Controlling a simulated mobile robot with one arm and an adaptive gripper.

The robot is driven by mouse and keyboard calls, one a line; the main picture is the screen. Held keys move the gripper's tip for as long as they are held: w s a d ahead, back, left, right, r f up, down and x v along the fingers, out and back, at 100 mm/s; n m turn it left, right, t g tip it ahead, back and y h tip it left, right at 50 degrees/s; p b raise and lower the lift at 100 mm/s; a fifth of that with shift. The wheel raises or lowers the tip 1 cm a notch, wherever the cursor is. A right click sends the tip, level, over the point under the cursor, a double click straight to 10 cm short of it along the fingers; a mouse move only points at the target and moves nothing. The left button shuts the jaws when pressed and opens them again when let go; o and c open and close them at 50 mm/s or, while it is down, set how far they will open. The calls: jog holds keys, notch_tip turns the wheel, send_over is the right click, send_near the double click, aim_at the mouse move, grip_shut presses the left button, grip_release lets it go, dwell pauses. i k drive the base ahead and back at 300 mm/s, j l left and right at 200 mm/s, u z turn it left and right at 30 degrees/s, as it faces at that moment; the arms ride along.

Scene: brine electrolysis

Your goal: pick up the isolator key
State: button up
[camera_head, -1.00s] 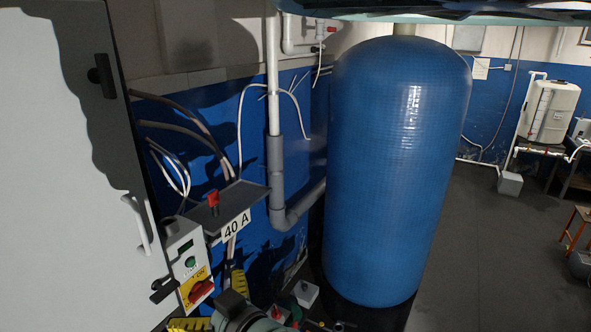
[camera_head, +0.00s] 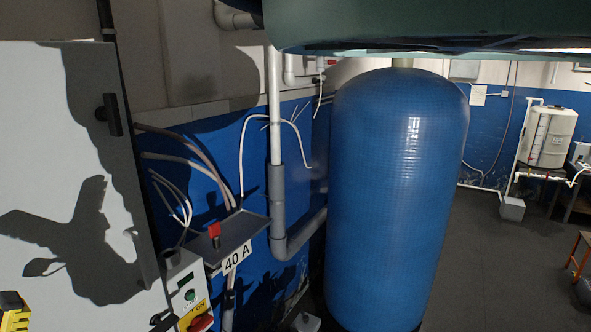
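A small red key-like piece (camera_head: 214,230), which looks like the isolator key, stands upright on a grey shelf (camera_head: 250,232) marked "40 A", left of the blue tank. Nothing touches it. Only a yellow-and-black part at the bottom left corner shows of what seems to be my gripper (camera_head: 14,308). It is well left of and below the red piece, in front of the pale cabinet. The rest of the gripper is out of the picture, so its opening is hidden.
A tall blue tank (camera_head: 395,200) stands right of the shelf. A pale cabinet (camera_head: 50,130) with a black handle fills the left. Cables and a grey pipe (camera_head: 277,195) run behind.

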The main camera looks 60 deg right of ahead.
aim_at(214, 229)
jog(key=l+u, duration=0.15)
jog(key=l, duration=0.3)
jog(key=l+u, duration=0.2)
jog(key=l, duration=0.25)
jog(key=l+u, duration=0.15)
jog(key=l, duration=0.3)
jog(key=k+l+u, duration=0.2)
jog(key=l, duration=0.2)
jog(key=l+u, duration=0.15)
jog(key=l, duration=0.3)
jog(key=k+l+u, duration=0.2)
jog(key=l, duration=0.2)
jog(key=k+l+u, duration=0.15)
jog(key=l, duration=0.25)
